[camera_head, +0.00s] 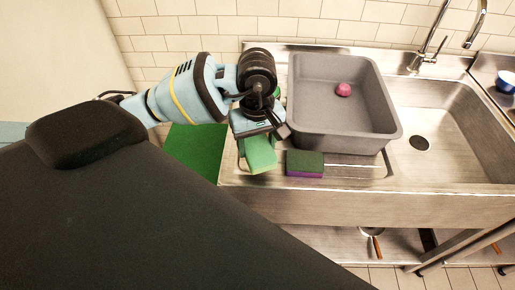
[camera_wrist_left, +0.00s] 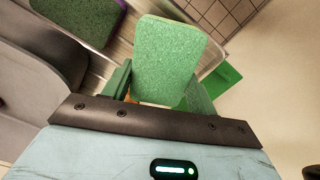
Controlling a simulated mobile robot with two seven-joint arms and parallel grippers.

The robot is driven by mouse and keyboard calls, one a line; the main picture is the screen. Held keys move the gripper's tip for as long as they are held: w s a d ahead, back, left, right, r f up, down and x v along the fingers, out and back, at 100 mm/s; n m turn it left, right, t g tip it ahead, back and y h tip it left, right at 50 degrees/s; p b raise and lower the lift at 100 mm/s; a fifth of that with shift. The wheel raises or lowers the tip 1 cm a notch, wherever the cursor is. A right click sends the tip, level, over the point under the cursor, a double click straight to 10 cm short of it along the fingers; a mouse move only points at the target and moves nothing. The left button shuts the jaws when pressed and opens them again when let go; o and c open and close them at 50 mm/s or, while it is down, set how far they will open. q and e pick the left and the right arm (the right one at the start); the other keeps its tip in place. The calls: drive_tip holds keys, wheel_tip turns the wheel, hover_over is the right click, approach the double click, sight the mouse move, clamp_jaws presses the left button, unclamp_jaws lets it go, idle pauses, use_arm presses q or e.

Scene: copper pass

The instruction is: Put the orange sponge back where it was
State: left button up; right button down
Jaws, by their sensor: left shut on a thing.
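My left gripper (camera_head: 262,138) is shut on a sponge (camera_head: 260,154) and holds it over the left end of the steel drainboard (camera_head: 340,171). Its visible broad face is light green; in the left wrist view the sponge (camera_wrist_left: 167,58) shows a small orange patch near its lower edge, between the fingers. Most of its body is hidden. I cannot tell whether it touches the drainboard. A second sponge (camera_head: 305,163), dark green on top and purple below, lies to the right; it also shows in the left wrist view (camera_wrist_left: 85,15). My right gripper is not in view.
A grey basin (camera_head: 340,143) stands behind the purple sponge, with a pink round thing (camera_head: 343,89) inside. A green panel (camera_head: 195,150) is left of the drainboard. The sink (camera_head: 445,150) and tap (camera_head: 425,57) are right. A blue-white cup (camera_head: 505,81) stands far right.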

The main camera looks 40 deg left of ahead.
sight(258, 142)
use_arm(q)
drive_tip(key=shift+w, duration=0.2)
drive_tip(key=shift+w+a, duration=0.15)
drive_tip(key=shift+w, duration=0.15)
wheel_tip(258, 142, down, 3)
drive_tip(key=shift+f+p, duration=0.15)
drive_tip(key=shift+p, duration=0.15)
drive_tip(key=shift+f, duration=0.15)
drive_tip(key=shift+f, duration=0.1)
drive_tip(key=shift+f, duration=0.25)
drive_tip(key=o, duration=0.9)
